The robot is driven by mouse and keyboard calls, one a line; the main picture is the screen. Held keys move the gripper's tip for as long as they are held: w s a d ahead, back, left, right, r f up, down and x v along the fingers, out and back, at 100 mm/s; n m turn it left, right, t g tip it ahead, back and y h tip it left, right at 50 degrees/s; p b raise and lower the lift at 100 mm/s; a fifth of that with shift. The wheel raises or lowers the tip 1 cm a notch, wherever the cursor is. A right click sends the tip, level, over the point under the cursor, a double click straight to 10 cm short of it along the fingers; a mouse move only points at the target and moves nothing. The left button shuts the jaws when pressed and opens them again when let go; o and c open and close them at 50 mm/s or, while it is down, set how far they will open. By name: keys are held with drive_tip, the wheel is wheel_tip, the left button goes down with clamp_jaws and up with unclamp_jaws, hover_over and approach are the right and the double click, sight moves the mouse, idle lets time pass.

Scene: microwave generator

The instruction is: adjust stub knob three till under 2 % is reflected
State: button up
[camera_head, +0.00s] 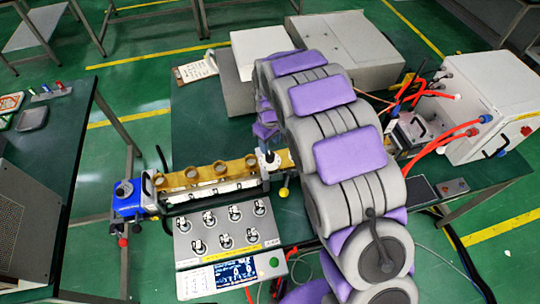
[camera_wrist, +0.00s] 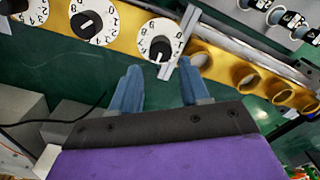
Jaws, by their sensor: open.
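In the wrist view, three white numbered dials with black pointers sit along a brass bar: one at the top left corner (camera_wrist: 28,10), one in the middle (camera_wrist: 94,22) and one on the right (camera_wrist: 160,42). I cannot tell which is knob three. My gripper (camera_wrist: 158,78) is open, with its two blue fingers spread below the right dial and nothing between them. The right fingertip is close to that dial's edge; touching is unclear. A lit display (camera_head: 236,271) shows figures too small to read surely.
The brass bar (camera_head: 207,174) has several round open ports and ends at a blue unit (camera_head: 130,196) on the left. A white cabinet (camera_head: 490,95) with red hoses (camera_head: 450,137) stands right.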

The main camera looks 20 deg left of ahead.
sight(270, 154)
wheel_tip(270, 154, down, 6)
drive_tip(key=shift+a+f+b, duration=0.1)
drive_tip(key=shift+a+b, duration=0.05)
drive_tip(key=shift+b, duration=0.15)
drive_tip(key=shift+f, duration=0.7)
drive_tip(key=c, duration=0.8)
